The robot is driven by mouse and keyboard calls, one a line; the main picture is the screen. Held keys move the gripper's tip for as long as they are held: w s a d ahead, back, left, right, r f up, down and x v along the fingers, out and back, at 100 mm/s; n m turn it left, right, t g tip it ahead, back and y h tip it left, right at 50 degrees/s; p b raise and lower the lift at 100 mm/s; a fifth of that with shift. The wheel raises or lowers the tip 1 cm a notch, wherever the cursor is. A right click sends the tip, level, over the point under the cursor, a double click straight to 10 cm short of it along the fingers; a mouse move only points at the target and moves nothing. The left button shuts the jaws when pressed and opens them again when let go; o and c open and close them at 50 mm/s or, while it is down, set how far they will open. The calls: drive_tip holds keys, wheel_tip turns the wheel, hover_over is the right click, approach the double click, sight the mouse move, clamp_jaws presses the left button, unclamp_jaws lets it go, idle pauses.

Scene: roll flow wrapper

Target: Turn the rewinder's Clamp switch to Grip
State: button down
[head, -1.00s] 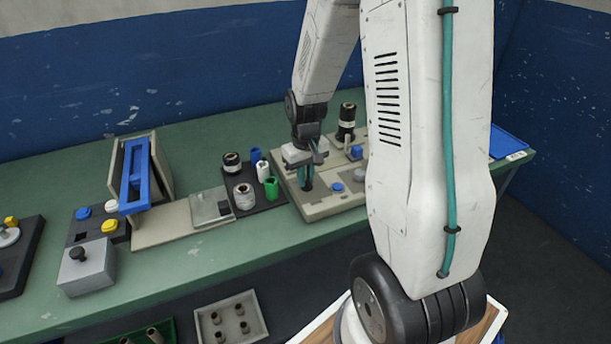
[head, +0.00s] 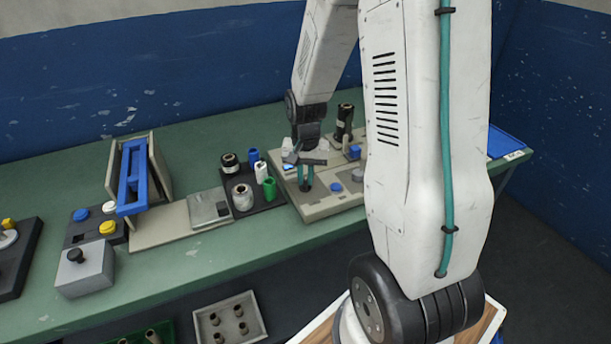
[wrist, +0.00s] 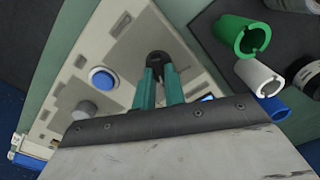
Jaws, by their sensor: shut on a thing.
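The rewinder (head: 322,209) is a beige panel unit on the green bench, right of centre in the head view. It fills much of the wrist view (wrist: 118,40). My gripper (head: 306,180) points down at its left part. In the wrist view my gripper's teal fingers (wrist: 160,80) are closed on a black switch knob (wrist: 158,58), which stands on the panel. The knob is partly hidden by the fingers. No Clamp or Grip marking can be read, so the switch's position cannot be told.
A blue button (wrist: 102,78) and a grey knob (wrist: 84,110) sit beside the fingers. A dark tray (head: 262,199) with green, white and blue tubes stands left of the rewinder. A dark roll (head: 345,118) stands upright behind. My arm hides the rewinder's right part.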

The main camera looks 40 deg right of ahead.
sight(306, 180)
idle(0.4)
drive_tip(key=c, duration=1.5)
unclamp_jaws()
drive_tip(key=shift+o, duration=0.2)
wheel_tip(306, 180, up, 8)
drive_tip(key=shift+f, duration=0.1)
